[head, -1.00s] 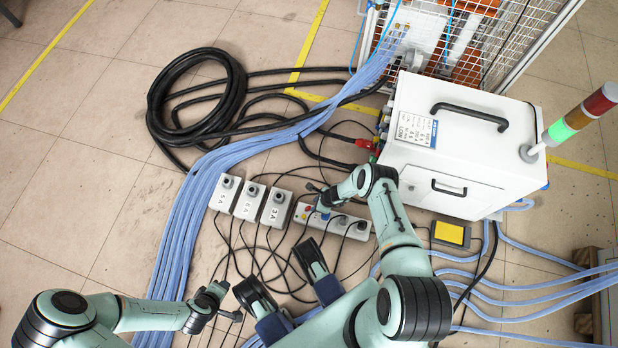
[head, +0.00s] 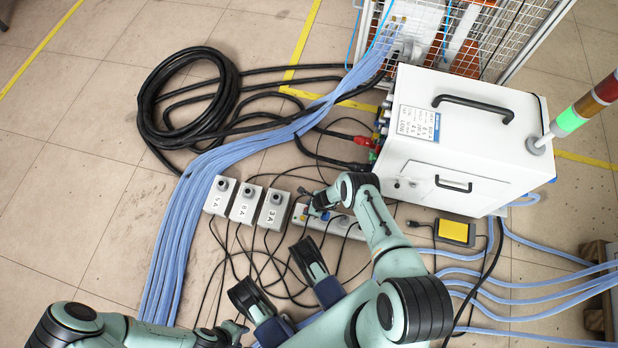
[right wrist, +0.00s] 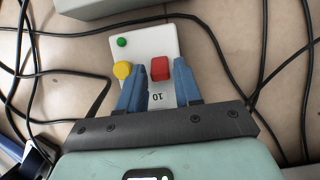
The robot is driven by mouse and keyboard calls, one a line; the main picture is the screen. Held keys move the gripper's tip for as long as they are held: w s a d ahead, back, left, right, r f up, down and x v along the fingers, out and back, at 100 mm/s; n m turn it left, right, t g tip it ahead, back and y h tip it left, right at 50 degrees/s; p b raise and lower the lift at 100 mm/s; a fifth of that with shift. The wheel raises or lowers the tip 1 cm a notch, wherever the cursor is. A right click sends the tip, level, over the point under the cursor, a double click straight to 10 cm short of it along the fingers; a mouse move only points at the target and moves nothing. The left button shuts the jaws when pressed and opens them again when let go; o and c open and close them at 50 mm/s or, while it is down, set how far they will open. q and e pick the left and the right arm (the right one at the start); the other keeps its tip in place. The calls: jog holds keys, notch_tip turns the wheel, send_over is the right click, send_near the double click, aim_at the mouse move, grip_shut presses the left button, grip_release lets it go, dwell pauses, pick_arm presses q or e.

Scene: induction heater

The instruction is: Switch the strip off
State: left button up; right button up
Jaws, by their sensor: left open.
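The power strip (head: 346,226) lies on the floor in the head view, left of the white heater cabinet. In the right wrist view the strip's pale end (right wrist: 152,42) shows a red rocker switch (right wrist: 160,69), a yellow button (right wrist: 122,70), a small green light (right wrist: 122,42) and the number 10. My right gripper (right wrist: 160,80) is over this end, its blue fingers apart with the red switch between and just beyond the tips. I cannot tell whether they touch. My left gripper (head: 236,329) is open, low in the head view, away from the strip.
Three grey boxes (head: 245,203) stand left of the strip, with black cables tangled below them. The white heater cabinet (head: 465,140) and a yellow pedal (head: 454,232) are to the right. Blue hoses (head: 185,230) and a black cable coil (head: 145,115) lie left.

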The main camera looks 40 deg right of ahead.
grip_shut()
jog(key=shift+a, duration=0.1)
jog(key=shift+a+g+h, duration=0.2)
jog(key=shift+g+h, duration=0.1)
jog(key=shift+g, duration=0.1)
jog(key=shift+a+g+h, duration=0.15)
jog(key=shift+g+h, duration=0.25)
jog(key=shift+g, duration=0.1)
jog(key=shift+w+a+g+h, duration=0.15)
jog(key=shift+w+g+h, duration=0.65)
jog(key=shift+g, duration=0.1)
jog(key=shift+a+g+h, duration=0.1)
jog(key=shift+g+h, duration=0.3)
jog(key=shift+r, duration=0.1)
